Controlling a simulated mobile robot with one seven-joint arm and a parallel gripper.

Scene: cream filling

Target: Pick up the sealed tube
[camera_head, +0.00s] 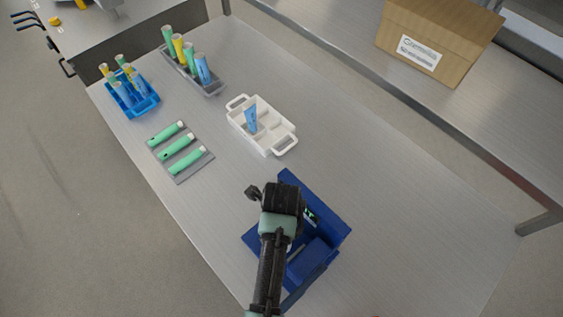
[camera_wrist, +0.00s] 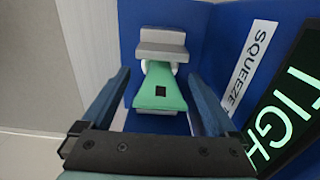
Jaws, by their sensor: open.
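A green tube (camera_wrist: 158,78) with a small dark square on it sits in the blue machine (camera_wrist: 205,45), below a grey block (camera_wrist: 161,44). My gripper (camera_wrist: 160,95) is open, with one finger on each side of the tube; I cannot tell whether they touch it. In the head view my gripper (camera_head: 283,200) is over the blue machine (camera_head: 335,235) and hides the tube there.
A white tray (camera_head: 238,122) holds a blue tube (camera_head: 251,119). A grey mat (camera_head: 203,164) bears three green tubes. A blue rack (camera_head: 147,105) and a grey rack (camera_head: 212,92) hold upright tubes. A cardboard box (camera_head: 440,35) stands behind. The table's right side is clear.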

